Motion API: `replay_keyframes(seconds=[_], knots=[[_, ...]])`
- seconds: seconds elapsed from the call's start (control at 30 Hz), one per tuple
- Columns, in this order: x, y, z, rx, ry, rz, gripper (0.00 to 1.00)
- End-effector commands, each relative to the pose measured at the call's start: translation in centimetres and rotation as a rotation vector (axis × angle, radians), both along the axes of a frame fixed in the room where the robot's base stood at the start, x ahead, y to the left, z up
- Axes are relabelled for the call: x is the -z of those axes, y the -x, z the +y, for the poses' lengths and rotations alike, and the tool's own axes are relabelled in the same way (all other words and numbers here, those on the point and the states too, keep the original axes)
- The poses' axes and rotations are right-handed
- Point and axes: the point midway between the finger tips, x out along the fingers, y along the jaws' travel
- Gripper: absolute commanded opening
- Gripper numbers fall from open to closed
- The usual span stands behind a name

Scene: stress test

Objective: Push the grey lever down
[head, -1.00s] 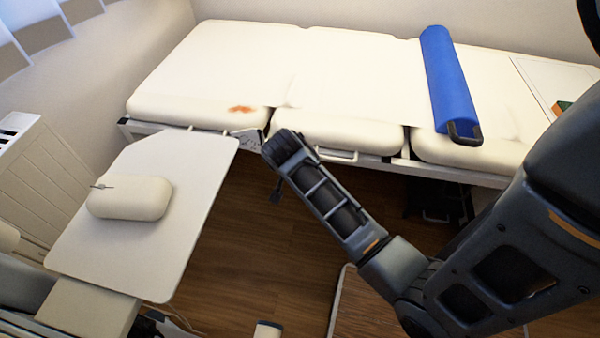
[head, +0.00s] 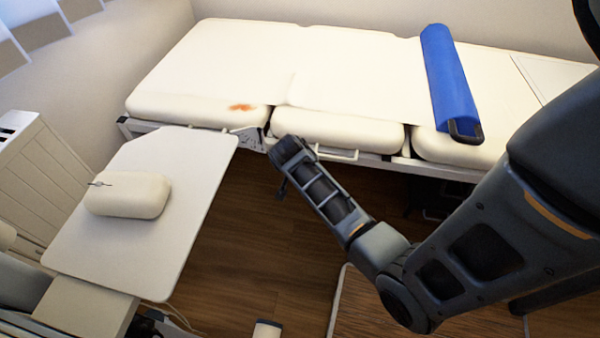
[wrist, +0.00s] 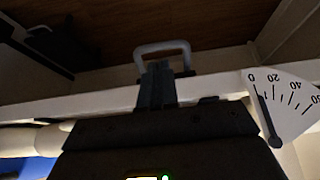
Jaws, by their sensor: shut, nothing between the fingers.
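A grey loop-shaped lever (wrist: 163,47) shows in the wrist view, in front of the edge rail of the couch. My gripper (wrist: 158,70) is shut and empty, its fingertips overlapping the lower part of the loop in the picture. I cannot tell whether they touch it. A white dial (wrist: 288,105) marked from 0 sits right of the fingers, its dark pointer close to the 0 mark. In the head view my gripper (head: 286,150) is at the couch's front edge.
The padded couch (head: 200,60) spans the back, with a blue bolster (head: 447,80) and a reddish stain (head: 240,107) on it. A white table (head: 150,240) carrying a cream cushion (head: 128,195) stands at left. Wooden floor (head: 240,265) is open between table and arm.

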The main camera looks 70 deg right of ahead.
Motion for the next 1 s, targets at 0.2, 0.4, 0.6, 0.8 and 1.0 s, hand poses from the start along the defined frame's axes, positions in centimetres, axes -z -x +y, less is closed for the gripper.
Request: replay_keyframes(seconds=[0.2,0.4,0.6,0.8,1.0], knots=[[3.3,-0.1,-1.9,0.001,-0.001,0.0,0.0],[4.9,-0.3,-2.7,0.0,0.0,0.0,0.0],[5.3,-0.3,-2.9,0.0,0.001,-0.001,0.0],[5.3,-0.2,-2.9,0.0,0.0,-0.001,0.0],[5.5,-0.2,-2.9,0.0,0.011,-0.001,0.0]])
